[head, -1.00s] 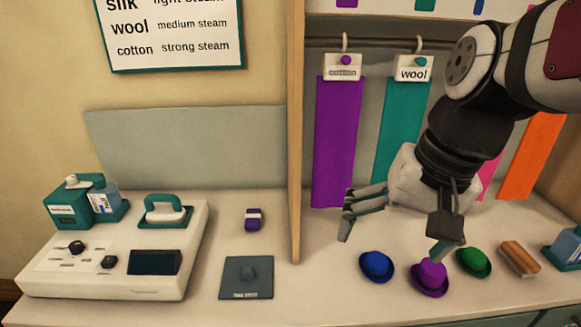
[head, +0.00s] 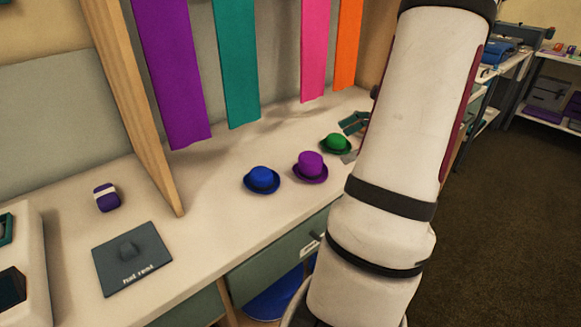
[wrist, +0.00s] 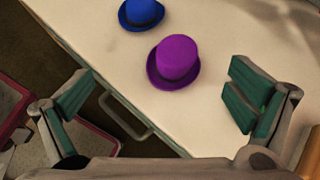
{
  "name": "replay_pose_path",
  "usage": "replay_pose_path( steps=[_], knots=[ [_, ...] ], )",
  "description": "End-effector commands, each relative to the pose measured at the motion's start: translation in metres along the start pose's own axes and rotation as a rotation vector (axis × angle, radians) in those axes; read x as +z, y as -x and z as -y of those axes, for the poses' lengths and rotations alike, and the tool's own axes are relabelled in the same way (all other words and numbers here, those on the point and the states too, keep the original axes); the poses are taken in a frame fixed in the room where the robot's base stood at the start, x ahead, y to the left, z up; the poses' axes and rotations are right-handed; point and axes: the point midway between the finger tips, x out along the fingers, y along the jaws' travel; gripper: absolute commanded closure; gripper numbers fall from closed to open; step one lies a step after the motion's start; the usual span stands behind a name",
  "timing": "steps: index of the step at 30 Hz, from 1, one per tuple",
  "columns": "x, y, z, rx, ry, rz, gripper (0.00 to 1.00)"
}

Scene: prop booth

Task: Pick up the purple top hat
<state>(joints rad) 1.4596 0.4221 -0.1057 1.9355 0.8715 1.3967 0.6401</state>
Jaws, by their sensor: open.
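The purple top hat (head: 311,166) stands upright on the white counter between a blue hat and a green hat. In the wrist view the purple top hat (wrist: 174,62) lies ahead of my gripper (wrist: 155,105), between the lines of its two spread fingers and apart from them. My gripper is open and empty. In the head view only a bit of my gripper (head: 354,122) shows by the green hat; my white arm hides the rest.
The blue hat (head: 262,180) is close on the left and the green hat (head: 335,142) on the right. A drawer handle (wrist: 128,117) juts from the counter front. A wooden divider (head: 140,110) and hanging cloth strips (head: 237,65) stand behind. A dark mat (head: 139,258) lies left.

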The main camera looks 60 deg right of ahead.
Motion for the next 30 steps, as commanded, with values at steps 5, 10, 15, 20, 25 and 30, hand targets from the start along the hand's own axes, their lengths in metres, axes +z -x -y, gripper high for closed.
replay_pose_path(
  steps=[5,10,15,20,25,30],
  knots=[
    [-0.031,0.010,0.011,-0.061,-0.098,0.042,0.01],
    [-0.033,-0.008,0.013,-0.067,-0.109,0.049,0.01],
    [-0.032,-0.042,0.015,-0.066,-0.109,0.048,0.01],
    [-0.030,-0.064,0.017,-0.067,-0.108,0.047,0.01],
    [-0.030,-0.073,0.018,-0.068,-0.107,0.045,0.01],
    [-0.029,-0.085,0.020,-0.066,-0.106,0.046,0.01]
  ],
)
